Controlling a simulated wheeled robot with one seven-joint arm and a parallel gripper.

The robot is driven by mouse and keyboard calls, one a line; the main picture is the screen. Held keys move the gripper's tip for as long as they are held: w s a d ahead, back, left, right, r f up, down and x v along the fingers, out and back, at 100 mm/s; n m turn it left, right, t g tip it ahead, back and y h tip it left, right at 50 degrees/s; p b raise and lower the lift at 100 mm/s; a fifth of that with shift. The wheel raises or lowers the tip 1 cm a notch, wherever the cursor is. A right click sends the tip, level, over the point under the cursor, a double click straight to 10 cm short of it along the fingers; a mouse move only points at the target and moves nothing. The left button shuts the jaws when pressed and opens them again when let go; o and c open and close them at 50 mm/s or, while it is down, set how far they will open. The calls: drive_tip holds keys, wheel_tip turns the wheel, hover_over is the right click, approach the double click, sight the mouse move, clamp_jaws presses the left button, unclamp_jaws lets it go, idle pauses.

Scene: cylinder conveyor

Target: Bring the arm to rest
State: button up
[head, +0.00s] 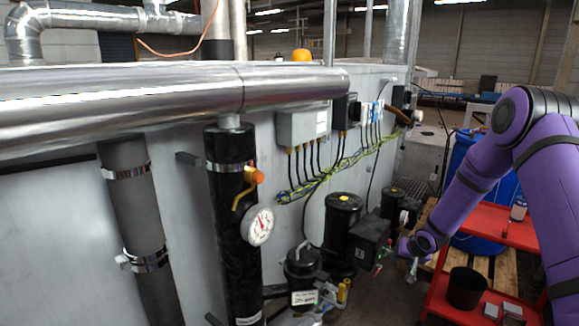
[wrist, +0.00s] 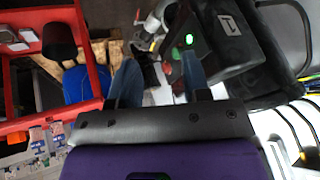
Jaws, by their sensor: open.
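My purple arm reaches in from the right in the head view. My gripper (head: 412,268) hangs at its end, beside a black actuator box on the machine and left of the red cart. In the wrist view my gripper (wrist: 158,82) shows two fingers spread apart, with nothing between them. Behind the fingers lie the floor and some blurred machine parts.
The black box (head: 369,243) with a green light is close to my gripper; it also shows in the wrist view (wrist: 237,38). The red cart (head: 440,295) carries a black cup (head: 466,288). A blue barrel (head: 462,150) stands behind it. A pressure gauge (head: 260,226) is on the left.

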drive_tip(key=s+a+r+h, duration=0.1)
drive_tip(key=s+r, duration=0.4)
drive_tip(key=r, duration=0.6)
drive_tip(key=s+r+n+h, duration=0.1)
drive_tip(key=s+r, duration=0.4)
drive_tip(key=r, duration=0.6)
drive_tip(key=s+a+r+h, duration=0.1)
drive_tip(key=s+r+h, duration=0.1)
drive_tip(key=s+r, duration=0.65)
drive_tip(key=s+a+r, duration=0.2)
drive_tip(key=s+r, duration=0.2)
drive_tip(key=s, duration=0.5)
drive_tip(key=s+a+r+n+y, duration=0.1)
drive_tip(key=s+r, duration=0.2)
drive_tip(key=s, duration=0.6)
drive_tip(key=s+a+r+g+y, duration=0.1)
drive_tip(key=s+r, duration=0.3)
drive_tip(key=s, duration=0.5)
drive_tip(key=shift+a+r+n, duration=0.3)
drive_tip(key=shift+a, duration=0.5)
drive_tip(key=shift+s, duration=0.1)
